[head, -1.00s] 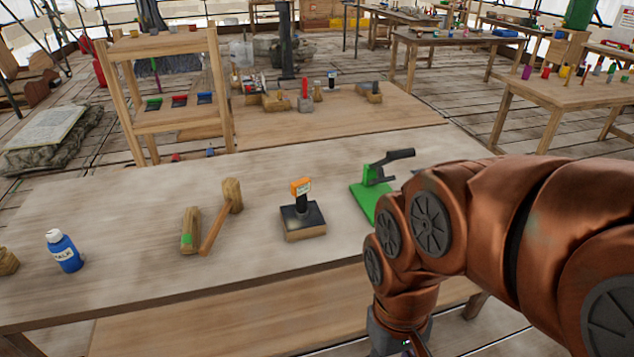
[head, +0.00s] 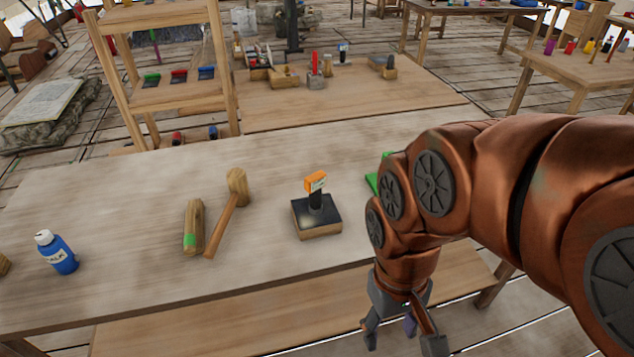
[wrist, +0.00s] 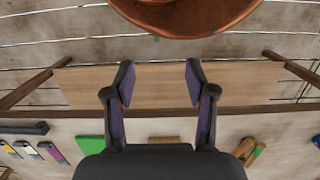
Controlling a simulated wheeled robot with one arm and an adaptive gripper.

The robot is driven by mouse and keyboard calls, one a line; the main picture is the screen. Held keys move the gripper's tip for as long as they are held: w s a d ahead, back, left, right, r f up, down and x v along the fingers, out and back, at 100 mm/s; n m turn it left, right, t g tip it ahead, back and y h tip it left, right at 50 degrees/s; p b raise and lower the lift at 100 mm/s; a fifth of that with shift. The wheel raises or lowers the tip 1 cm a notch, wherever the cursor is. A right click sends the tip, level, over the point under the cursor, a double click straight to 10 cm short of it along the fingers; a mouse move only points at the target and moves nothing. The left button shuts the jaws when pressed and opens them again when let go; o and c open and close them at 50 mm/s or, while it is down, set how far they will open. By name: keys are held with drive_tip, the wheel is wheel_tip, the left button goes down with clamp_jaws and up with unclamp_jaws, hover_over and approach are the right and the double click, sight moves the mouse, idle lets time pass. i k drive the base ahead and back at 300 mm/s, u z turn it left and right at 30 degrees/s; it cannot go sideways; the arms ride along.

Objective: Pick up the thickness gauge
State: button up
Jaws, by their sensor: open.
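An orange-topped tool with a pale label, which looks like the thickness gauge (head: 316,183), stands upright on a dark-topped wooden block (head: 318,223) in the head view. The block's wooden edge also shows in the wrist view (wrist: 163,140); the gauge itself is not clear there. My gripper (head: 404,338) is open and empty. It hangs in front of the workbench's near edge, to the right of and nearer than the gauge. In the wrist view its two fingers (wrist: 160,82) are apart with only the bench's lower shelf behind them.
The workbench (head: 120,190) also bears a blue chalk bottle (head: 58,252), a green-marked wooden piece (head: 194,228), a mallet (head: 227,208) and a green tool (head: 372,183), mostly behind my arm. A wooden rack (head: 170,60) stands behind. The bench's lower shelf (head: 270,310) juts below.

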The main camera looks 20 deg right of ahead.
sight(313, 184)
drive_tip(key=u, duration=0.55)
drive_tip(key=k, duration=0.65)
drive_tip(key=u, duration=0.7)
drive_tip(key=i, duration=1.25)
drive_tip(key=z, duration=0.6)
